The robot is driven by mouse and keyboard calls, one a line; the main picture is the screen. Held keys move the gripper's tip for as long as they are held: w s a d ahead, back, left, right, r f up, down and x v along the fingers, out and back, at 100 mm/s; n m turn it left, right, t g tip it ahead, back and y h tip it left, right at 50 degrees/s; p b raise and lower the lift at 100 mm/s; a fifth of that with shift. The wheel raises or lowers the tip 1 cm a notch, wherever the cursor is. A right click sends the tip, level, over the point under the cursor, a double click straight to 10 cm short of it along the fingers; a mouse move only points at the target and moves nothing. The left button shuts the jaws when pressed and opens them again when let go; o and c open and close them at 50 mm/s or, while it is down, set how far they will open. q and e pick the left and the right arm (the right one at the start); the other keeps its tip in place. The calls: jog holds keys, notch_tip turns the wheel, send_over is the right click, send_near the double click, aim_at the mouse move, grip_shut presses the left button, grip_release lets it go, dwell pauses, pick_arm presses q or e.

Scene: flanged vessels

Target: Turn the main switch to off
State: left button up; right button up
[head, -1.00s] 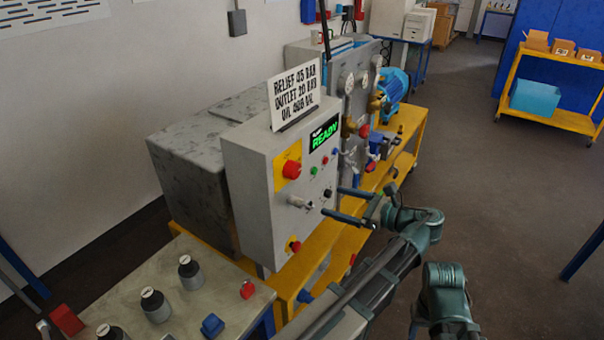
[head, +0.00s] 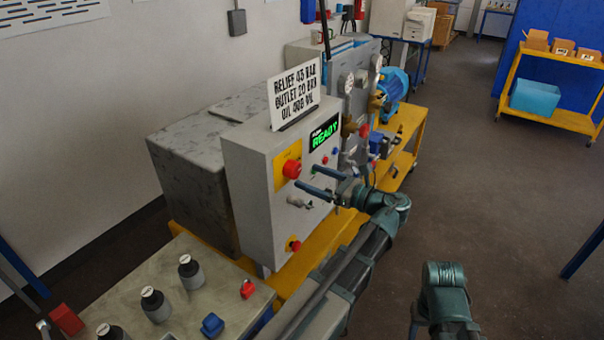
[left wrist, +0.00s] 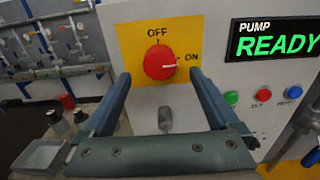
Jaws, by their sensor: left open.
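The main switch is a round red knob (head: 292,169) on a yellow plate on the grey control cabinet's front. In the left wrist view the knob (left wrist: 159,66) has a white mark pointing right, at ON; OFF is printed above it. My left gripper (head: 305,176) is open and empty in front of the knob. In the left wrist view its two fingers (left wrist: 161,75) stand to the left and right of the knob, with visible gaps on both sides. I cannot tell whether the fingertips reach its depth.
A green READY display (head: 324,134) and small coloured buttons sit right of the switch. A bench (head: 215,270) with bottles stands in front at left.

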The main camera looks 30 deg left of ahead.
aim_at(297, 171)
pick_arm(q)
jog(key=shift+w+a, duration=0.15)
jog(key=shift+a, duration=1.75)
jog(key=c, duration=1.4)
